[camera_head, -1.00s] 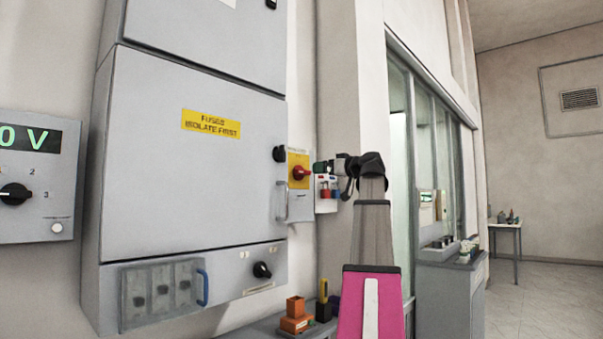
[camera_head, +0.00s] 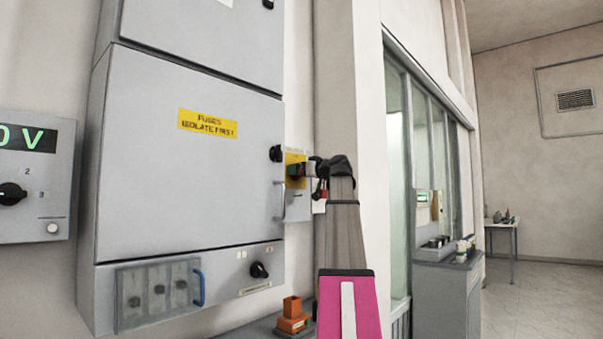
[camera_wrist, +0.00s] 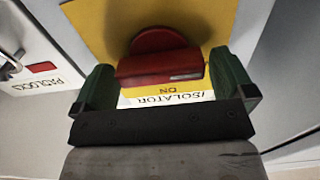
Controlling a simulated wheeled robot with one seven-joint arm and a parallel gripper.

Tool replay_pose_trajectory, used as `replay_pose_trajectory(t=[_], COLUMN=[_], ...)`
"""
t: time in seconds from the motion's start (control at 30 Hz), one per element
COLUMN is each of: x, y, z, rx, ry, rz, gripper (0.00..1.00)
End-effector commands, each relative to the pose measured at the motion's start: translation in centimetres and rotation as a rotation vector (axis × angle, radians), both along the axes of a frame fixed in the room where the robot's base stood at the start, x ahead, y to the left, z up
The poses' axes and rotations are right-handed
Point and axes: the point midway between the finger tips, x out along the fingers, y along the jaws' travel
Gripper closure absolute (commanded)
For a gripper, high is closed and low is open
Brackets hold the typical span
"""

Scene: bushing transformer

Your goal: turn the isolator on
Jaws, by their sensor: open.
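The isolator is a red rotary handle (camera_wrist: 160,60) on a yellow plate (camera_wrist: 218,18), labelled ISOLATOR with ON below it, upside down in the wrist view. The handle's grip bar lies roughly level across that view. My gripper (camera_wrist: 162,72) has its green fingers apart, one on each side of the bar; whether they touch it I cannot tell. In the head view, my gripper (camera_head: 300,170) is in front of the yellow plate (camera_head: 293,158) and hides most of the handle.
A grey cabinet (camera_head: 185,170) with a FUSES ISOLATE FIRST label and a bar handle (camera_head: 279,202) stands left of the isolator. A PADLOCKS panel (camera_wrist: 40,90) is beside the plate. A window wall is to the right.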

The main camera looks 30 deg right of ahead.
Motion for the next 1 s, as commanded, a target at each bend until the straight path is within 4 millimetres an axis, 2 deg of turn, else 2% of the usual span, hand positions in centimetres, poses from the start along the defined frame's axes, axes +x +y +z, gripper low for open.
replay_pose_trajectory(t=[0.13,0.17,0.2,0.27,0.3,0.67,1.0], x=[-0.01,-0.01,-0.02,-0.02,-0.02,-0.02,0.01], y=[0.01,0.01,0.00,0.00,0.00,-0.02,-0.14], z=[-0.01,0.00,0.00,0.00,0.00,0.00,-0.02], rx=[0.000,0.000,0.000,0.000,0.000,0.039,0.249], ry=[0.000,0.000,0.000,0.000,0.000,0.016,0.104], rz=[0.000,0.000,0.000,0.000,0.000,0.000,0.000], gripper=[0.00,0.03,0.16,0.36,0.41,0.41,0.41])
